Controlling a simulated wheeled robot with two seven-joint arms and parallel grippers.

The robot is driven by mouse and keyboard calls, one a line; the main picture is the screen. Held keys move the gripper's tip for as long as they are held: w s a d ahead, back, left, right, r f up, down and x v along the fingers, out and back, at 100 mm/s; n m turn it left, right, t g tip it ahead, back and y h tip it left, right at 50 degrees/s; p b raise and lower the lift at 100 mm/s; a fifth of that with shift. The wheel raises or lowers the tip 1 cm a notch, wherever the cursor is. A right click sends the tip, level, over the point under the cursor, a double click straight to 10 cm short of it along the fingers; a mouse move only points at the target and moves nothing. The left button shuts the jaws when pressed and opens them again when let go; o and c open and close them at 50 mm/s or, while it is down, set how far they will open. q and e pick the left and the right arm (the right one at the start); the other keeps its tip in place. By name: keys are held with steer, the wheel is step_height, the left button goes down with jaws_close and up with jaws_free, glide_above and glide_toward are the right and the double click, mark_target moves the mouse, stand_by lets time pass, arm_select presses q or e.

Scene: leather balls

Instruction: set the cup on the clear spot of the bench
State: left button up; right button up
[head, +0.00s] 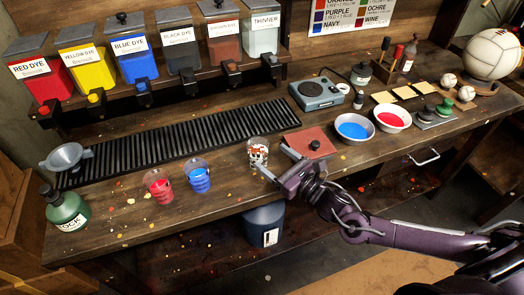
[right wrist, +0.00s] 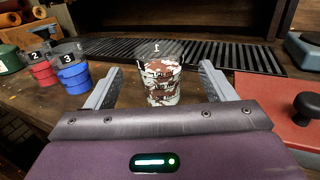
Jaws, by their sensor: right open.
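A clear cup with a brown-and-white mottled filling (head: 258,153) stands upright on the bench (head: 225,195) near its front edge. It also shows in the right wrist view (right wrist: 160,82), marked 1. My right gripper (head: 271,162) is open, with its fingers pointing at the cup. In the wrist view the cup stands between the two fingertips, with a gap visible on each side. A red cup (head: 159,186) and a blue cup (head: 197,176) stand to its left. My left gripper is not in view.
A black slatted rack (head: 185,140) runs behind the cups. A red board with a black knob (head: 308,143) lies right of the gripper. Blue (head: 354,130) and red (head: 393,119) bowls stand farther right. A funnel (head: 67,157) and green bottle (head: 67,208) are at left.

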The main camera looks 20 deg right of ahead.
steer(key=shift+v, duration=1.7)
